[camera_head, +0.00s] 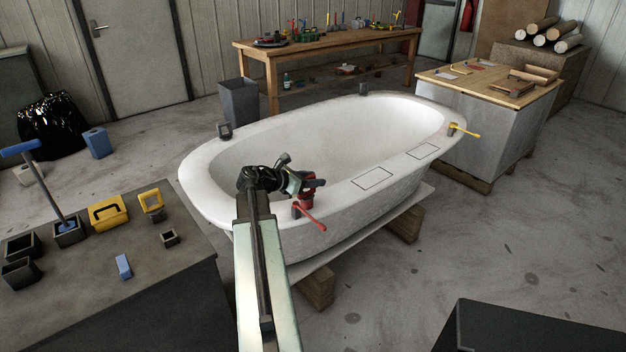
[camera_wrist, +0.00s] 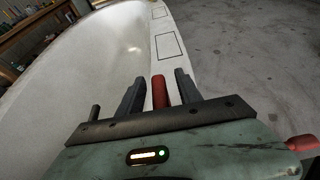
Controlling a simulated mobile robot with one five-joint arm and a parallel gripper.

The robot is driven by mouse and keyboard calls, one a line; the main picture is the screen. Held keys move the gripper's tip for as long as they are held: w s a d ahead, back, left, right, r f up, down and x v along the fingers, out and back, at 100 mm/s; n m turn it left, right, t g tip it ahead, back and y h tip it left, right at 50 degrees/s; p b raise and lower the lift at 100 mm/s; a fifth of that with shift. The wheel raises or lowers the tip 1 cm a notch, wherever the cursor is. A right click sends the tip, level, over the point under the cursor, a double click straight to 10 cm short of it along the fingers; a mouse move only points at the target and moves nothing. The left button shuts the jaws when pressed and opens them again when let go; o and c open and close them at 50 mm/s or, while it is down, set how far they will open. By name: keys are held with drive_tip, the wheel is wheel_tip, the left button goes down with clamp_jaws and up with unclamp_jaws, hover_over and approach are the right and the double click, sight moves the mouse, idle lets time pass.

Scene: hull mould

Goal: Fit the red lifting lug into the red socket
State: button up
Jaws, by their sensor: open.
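The red lifting lug (camera_head: 308,192) is at the near rim of the white tub (camera_head: 215,165), partly hidden by my gripper. In the wrist view a red upright part of the lug (camera_wrist: 159,92) stands between my two fingers, with gaps on both sides. My gripper (camera_head: 314,183) is open around it, and its fingers show in the wrist view (camera_wrist: 158,90). A red handle (camera_head: 312,217) sticks out from a dark socket (camera_head: 296,210) on the rim, just below the lug. It also shows in the wrist view (camera_wrist: 302,143). Whether the lug is seated in the socket is hidden.
A yellow-handled clamp (camera_head: 462,130) and dark sockets (camera_head: 225,131) sit elsewhere on the rim. Black rectangles (camera_head: 372,178) are outlined there. A grey table (camera_head: 150,268) at left holds yellow and blue pieces. The floor (camera_head: 480,240) at right is mostly clear.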

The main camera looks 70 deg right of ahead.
drive_tip(key=p+v, duration=0.2)
drive_tip(key=v, duration=0.5)
drive_tip(key=shift+w+a+p, duration=0.2)
drive_tip(key=shift+a+p, duration=0.1)
drive_tip(key=shift+p, duration=0.1)
